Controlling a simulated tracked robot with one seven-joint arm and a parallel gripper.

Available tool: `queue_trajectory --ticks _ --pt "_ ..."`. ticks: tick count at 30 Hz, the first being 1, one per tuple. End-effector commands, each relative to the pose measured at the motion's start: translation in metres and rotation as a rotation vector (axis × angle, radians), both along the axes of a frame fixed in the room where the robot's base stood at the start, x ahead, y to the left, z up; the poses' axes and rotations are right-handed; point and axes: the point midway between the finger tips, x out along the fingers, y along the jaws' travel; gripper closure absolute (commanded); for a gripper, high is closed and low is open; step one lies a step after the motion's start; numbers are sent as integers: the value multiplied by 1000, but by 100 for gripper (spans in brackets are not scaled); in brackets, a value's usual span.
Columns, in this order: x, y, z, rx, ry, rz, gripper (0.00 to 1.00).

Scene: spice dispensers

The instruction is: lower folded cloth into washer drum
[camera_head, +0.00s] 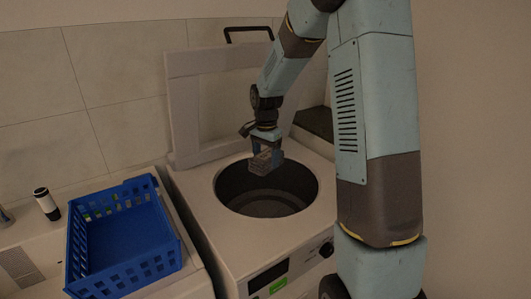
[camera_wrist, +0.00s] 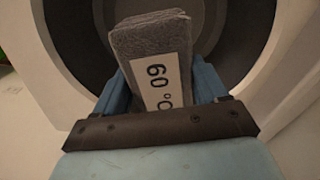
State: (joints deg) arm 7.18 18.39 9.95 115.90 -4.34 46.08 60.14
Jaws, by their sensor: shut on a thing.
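A grey folded cloth (camera_head: 261,163) with a white label hangs in my gripper (camera_head: 266,152) over the back part of the washer's round opening. In the wrist view the cloth (camera_wrist: 152,38) sits between the two blue fingers of my gripper (camera_wrist: 160,90), and its label reads "60" with part of another mark. My gripper is shut on the cloth. The washer (camera_head: 225,235) is white and top-loading, with its lid (camera_head: 183,115) standing open behind. The dark drum (camera_head: 268,200) is open below the cloth and looks empty where it can be seen.
A blue plastic basket (camera_head: 125,235) stands on the surface left of the washer, empty inside. A dark bottle with a white cap band (camera_head: 46,204) stands farther left. The washer's front panel (camera_head: 285,275) has a display and a knob. The raised lid borders the opening at the back.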

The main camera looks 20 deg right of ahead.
Motion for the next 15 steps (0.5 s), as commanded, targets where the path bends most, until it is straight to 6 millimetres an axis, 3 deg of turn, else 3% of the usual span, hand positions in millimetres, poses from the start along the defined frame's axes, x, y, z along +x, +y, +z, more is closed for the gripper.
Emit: queue_trajectory --ticks 15 --pt "-1 -1 -51 0 3 -1 61"
